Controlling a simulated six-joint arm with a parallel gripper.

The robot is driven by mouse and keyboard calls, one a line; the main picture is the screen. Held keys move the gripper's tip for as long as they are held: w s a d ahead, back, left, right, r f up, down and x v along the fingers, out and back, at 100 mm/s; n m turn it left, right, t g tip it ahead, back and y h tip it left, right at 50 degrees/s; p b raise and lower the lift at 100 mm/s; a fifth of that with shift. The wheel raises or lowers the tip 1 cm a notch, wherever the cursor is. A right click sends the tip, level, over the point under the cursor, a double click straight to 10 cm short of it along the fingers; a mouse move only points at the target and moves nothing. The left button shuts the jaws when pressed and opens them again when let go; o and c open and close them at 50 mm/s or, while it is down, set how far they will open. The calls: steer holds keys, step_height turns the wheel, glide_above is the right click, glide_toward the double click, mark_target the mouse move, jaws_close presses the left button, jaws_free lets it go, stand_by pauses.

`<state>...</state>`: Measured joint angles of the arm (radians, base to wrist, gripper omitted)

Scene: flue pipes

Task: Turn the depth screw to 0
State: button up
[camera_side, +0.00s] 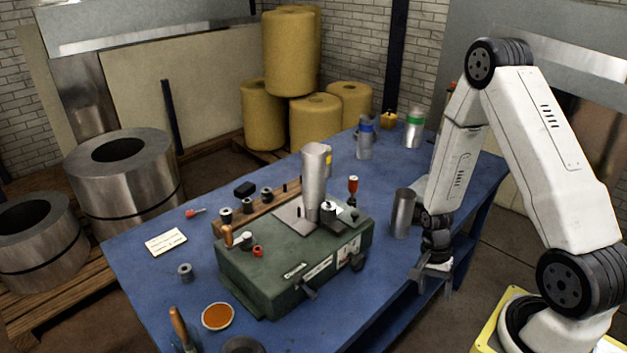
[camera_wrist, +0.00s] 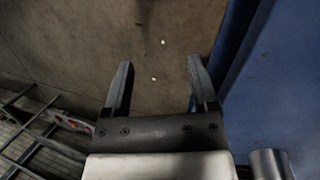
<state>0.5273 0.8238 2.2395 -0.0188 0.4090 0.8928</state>
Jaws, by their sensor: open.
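A green machine (camera_side: 262,268) stands on the blue table, with a metal pipe (camera_side: 314,180) upright on its top. Several knobs show on it: a dark knob (camera_side: 329,208) beside the pipe, a red knob (camera_side: 257,251) near the left end, and a dark knob (camera_side: 357,261) on the front right. I cannot tell which one is the depth screw, and no scale reading is legible. My gripper (camera_side: 434,288) hangs at the table's right edge, well right of the machine. In the wrist view my gripper (camera_wrist: 160,72) is open and empty over the floor.
A bare metal pipe (camera_side: 402,213) stands between the machine and my gripper; pipes with blue (camera_side: 366,137) and green (camera_side: 413,128) bands stand at the back. A wooden rack (camera_side: 258,208) sits behind the machine. An orange-filled dish (camera_side: 218,316) lies at the front of the blue table (camera_side: 140,268).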

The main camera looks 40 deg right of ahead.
steer(key=w+a+m+t+y, duration=0.1)
steer(key=a+m+t+y, duration=0.3)
steer(key=a+m+y, duration=0.65)
steer(key=m+t+h, duration=0.4)
steer(key=m+t, duration=0.8)
steer(key=m, duration=0.2)
glide_toward(362, 261)
steer(key=w+a, duration=0.1)
steer(key=a+f, duration=0.1)
steer(key=shift+w+a+f+n, duration=0.1)
steer(key=shift+w+a+n, duration=0.15)
steer(key=shift+w+a, duration=0.15)
steer(key=shift+w+d+m+t+h, duration=0.2)
steer(key=shift+d+m+t+h, duration=0.1)
steer(key=shift+d+m+h, duration=0.25)
steer(key=shift+w, duration=0.15)
steer(key=shift+x, duration=3.75)
steer(key=shift+a, duration=0.15)
